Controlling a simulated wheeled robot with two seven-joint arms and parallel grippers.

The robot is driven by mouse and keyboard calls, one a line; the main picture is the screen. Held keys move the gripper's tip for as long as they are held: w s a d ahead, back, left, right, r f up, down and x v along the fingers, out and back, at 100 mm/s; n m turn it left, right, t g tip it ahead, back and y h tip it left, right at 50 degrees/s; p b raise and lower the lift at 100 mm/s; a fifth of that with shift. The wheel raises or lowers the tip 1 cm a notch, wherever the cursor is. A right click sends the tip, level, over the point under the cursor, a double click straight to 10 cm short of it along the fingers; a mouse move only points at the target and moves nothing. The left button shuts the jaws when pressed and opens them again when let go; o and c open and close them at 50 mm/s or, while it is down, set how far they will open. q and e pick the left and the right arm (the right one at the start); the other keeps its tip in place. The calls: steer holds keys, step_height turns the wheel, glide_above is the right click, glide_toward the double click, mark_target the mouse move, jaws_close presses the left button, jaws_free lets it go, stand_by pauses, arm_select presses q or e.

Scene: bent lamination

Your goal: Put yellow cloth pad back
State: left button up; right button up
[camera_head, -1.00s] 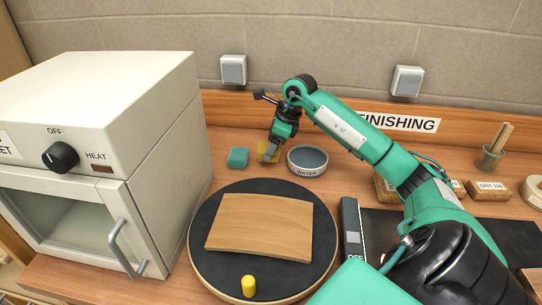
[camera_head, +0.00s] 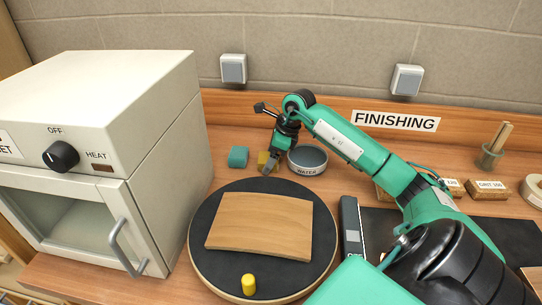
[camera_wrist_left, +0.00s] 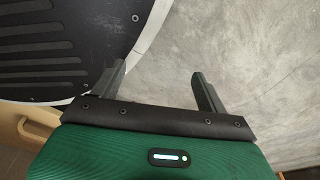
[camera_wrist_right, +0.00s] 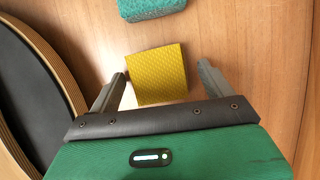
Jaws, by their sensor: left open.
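The yellow cloth pad (camera_head: 263,158) lies on the wooden bench between the teal pad (camera_head: 238,157) and the water bowl (camera_head: 307,161). The gripper partly hides it in the head view. In the right wrist view the yellow pad (camera_wrist_right: 158,72) lies flat, with the teal pad (camera_wrist_right: 150,8) beyond it.
A round turntable (camera_head: 205,255) bears a curved wooden board (camera_head: 262,226) and a yellow cylinder (camera_head: 248,285). A white heater box (camera_head: 150,110) stands at the left. Sanding blocks (camera_head: 486,190) and a cup (camera_head: 492,157) are at the right. A back ledge bounds the bench.

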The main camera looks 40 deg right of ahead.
arm_select(q)
steer(key=shift+s, duration=0.2)
arm_select(e)
steer(key=shift+r, duration=0.15)
steer(key=v, duration=0.3)
steer(key=shift+d, duration=0.1)
steer(key=shift+v, duration=0.9)
arm_select(q)
steer(key=shift+w+d+r+b, duration=0.2)
steer(key=shift+w+r+b, duration=0.15)
steer(key=shift+w, duration=0.2)
steer(key=shift+w+d+r+b, duration=0.2)
steer(key=shift+w+r, duration=0.15)
steer(key=shift+w, duration=0.2)
arm_select(e)
steer(key=v, duration=0.7)
arm_select(q)
steer(key=shift+s, duration=0.1)
arm_select(e)
steer(key=shift+r, duration=0.1)
